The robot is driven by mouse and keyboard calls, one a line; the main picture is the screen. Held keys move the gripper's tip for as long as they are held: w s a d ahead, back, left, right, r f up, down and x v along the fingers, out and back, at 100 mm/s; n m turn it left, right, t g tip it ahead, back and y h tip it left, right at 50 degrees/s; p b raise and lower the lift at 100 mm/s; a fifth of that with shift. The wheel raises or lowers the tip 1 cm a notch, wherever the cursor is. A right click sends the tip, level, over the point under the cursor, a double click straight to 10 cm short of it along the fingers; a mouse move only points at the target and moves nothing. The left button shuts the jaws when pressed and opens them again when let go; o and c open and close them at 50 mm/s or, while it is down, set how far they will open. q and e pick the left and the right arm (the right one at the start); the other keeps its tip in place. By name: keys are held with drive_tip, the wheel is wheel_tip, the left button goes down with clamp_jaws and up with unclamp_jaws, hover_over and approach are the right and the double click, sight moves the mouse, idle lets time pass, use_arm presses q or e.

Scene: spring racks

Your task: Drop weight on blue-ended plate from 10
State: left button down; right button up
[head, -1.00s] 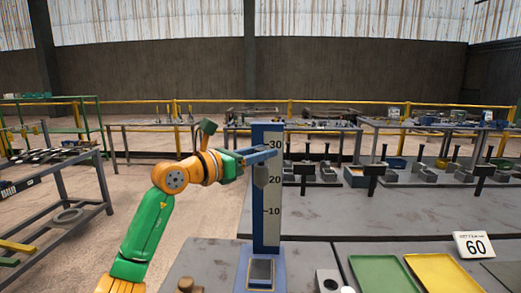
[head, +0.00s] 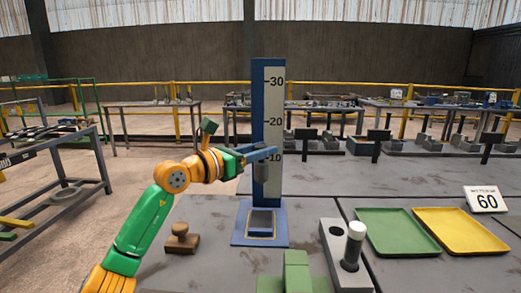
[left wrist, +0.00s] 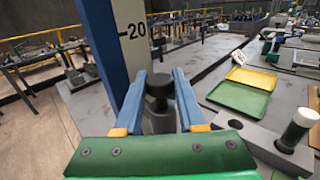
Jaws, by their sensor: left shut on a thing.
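My left gripper (head: 264,155) is shut on a dark grey weight (head: 262,171) in front of the scale post (head: 273,110). In the head view its fingers look level with the 10 mark, and the weight hangs below that mark. In the left wrist view the weight (left wrist: 159,121), with its black knob, stands between the blue fingers (left wrist: 160,100). Below it, a dark plate (head: 262,222) lies on the blue base (head: 240,235) of the post, with a clear gap between. I cannot make out the plate's end colours well. My right gripper is not in view.
A grey block (head: 333,243) holding a white-topped cylinder (head: 355,240) stands right of the base. A green tray (head: 395,230), a yellow tray (head: 460,228) and a "60" sign (head: 485,199) lie further right. A brown knobbed piece (head: 181,238) sits left of the base.

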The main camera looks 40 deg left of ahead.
use_arm(q)
drive_tip(key=c, duration=0.5)
unclamp_jaws()
drive_tip(key=shift+w, duration=0.1)
drive_tip(key=b+v, duration=0.4)
drive_tip(key=v, duration=0.3)
drive_tip(key=shift+b, duration=0.4)
